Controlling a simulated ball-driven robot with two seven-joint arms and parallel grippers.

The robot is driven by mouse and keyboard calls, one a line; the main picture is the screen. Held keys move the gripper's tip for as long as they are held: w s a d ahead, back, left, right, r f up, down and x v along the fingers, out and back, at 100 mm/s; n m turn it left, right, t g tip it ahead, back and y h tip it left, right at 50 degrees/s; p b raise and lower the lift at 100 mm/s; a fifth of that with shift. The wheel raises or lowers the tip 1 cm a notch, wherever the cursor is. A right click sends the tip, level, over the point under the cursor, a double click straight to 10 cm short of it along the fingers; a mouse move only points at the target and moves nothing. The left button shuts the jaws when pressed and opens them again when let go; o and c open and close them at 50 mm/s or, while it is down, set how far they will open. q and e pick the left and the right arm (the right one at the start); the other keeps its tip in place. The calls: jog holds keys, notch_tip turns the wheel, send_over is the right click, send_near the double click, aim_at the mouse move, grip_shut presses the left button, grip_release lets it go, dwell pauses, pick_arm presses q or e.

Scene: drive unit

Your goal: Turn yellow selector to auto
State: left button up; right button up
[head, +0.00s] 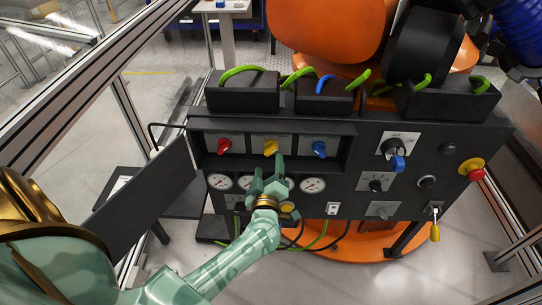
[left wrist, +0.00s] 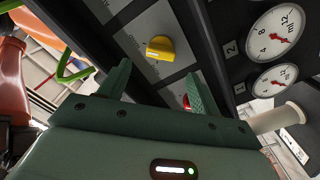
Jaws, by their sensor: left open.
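The yellow selector (head: 271,147) is a knob on a light plate, the middle one in a recessed row of three on the black drive unit. In the left wrist view the yellow selector (left wrist: 160,48) shows ahead, between and beyond the fingers, apart from them. My left gripper (head: 267,174) is open and empty, just below the yellow selector in the head view. Its two fingers (left wrist: 157,82) spread wide in the left wrist view. The plate's lettering is too small to read. My right gripper is not in view.
A red knob (head: 224,145) and a blue knob (head: 319,149) flank the yellow one. Gauges (head: 312,185) sit below the row. A blue-handled switch (head: 397,162) and a red emergency button (head: 475,173) are at right. An open dark door panel (head: 145,187) stands at left.

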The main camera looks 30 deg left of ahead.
aim_at(270, 152)
pick_arm(q)
jog(key=b+x, duration=0.1)
jog(key=x, duration=0.3)
jog(key=shift+w+a, duration=0.2)
jog(key=shift+w, duration=0.1)
jog(key=shift+w+a, duration=0.25)
jog(key=shift+w, duration=0.2)
jog(key=c, duration=1)
